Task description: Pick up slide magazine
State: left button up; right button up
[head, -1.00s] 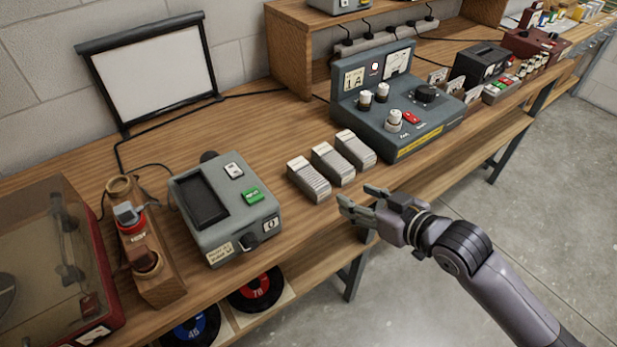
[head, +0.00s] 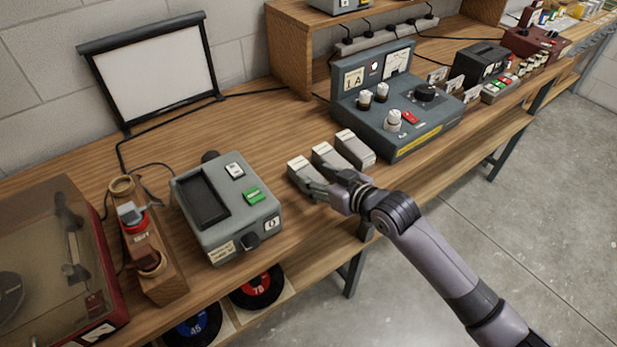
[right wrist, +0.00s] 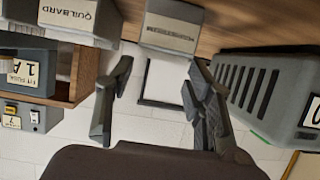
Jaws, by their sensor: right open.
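Three narrow grey slide magazines with white label ends stand in a row on the wooden bench: the left one (head: 300,165), the middle one (head: 325,152) and the right one (head: 353,148). My right gripper (head: 318,186) is open at the near end of the left magazine and hides part of it. In the right wrist view the left magazine (right wrist: 170,27) shows upside down beyond and between the two spread fingers, apart from them. The magazine labelled QUILBARD (right wrist: 78,18) is at the upper left there. My left gripper is not in view.
A grey viewer box (head: 225,205) with a green button stands left of the magazines. A grey control unit (head: 400,105) with knobs stands close on their right. The bench behind the magazines is clear up to the white screen (head: 150,75).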

aim_at(308, 172)
jog(key=x, duration=0.4)
jog(key=shift+w+a+f+p, duration=0.1)
jog(key=shift+w+f+p, duration=0.2)
jog(key=c, duration=1)
jog(key=shift+r, duration=0.1)
